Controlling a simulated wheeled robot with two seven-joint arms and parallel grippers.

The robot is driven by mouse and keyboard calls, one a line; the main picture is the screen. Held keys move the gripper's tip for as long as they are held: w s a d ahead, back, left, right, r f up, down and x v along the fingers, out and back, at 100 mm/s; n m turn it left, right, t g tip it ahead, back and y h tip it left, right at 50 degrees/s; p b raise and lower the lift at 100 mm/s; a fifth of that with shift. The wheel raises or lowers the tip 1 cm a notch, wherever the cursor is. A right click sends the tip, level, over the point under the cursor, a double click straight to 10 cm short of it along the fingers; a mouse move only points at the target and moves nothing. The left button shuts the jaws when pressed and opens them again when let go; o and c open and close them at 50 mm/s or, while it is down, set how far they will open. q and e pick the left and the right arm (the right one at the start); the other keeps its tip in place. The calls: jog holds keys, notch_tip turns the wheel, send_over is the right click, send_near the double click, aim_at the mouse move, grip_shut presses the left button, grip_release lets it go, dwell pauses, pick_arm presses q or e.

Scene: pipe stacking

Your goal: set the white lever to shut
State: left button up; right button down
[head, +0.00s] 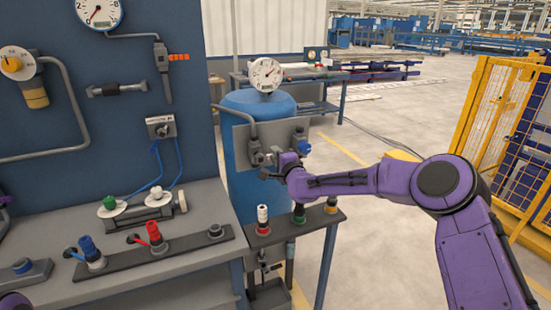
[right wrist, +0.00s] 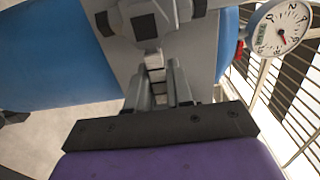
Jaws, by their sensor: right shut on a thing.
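My right gripper (head: 272,172) is at the grey plate (head: 241,136) on the front of the blue tank. In the right wrist view its fingers (right wrist: 158,88) are shut on a narrow pale part, which I take to be the white lever (right wrist: 154,62). A dark square valve body (right wrist: 144,27) sits just beyond it, in front of the plate. In the head view the gripper hides the lever, so its angle cannot be read. My left gripper is not in view.
The plate also carries a grey valve (head: 255,152) and a blue-handled valve (head: 302,140). A round gauge (head: 266,75) tops the blue tank (head: 232,187). A bench (head: 196,198) is left; a yellow fence (head: 487,105) is right.

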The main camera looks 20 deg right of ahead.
jog(key=shift+f, duration=0.1)
dwell(0.3)
jog(key=c, duration=1.1)
grip_release()
jog(key=s+b, duration=0.1)
jog(key=s, duration=0.9)
jog(key=shift+s+d+b, duration=0.2)
jog(key=shift+s+b, duration=0.15)
jog(key=shift+b, duration=0.05)
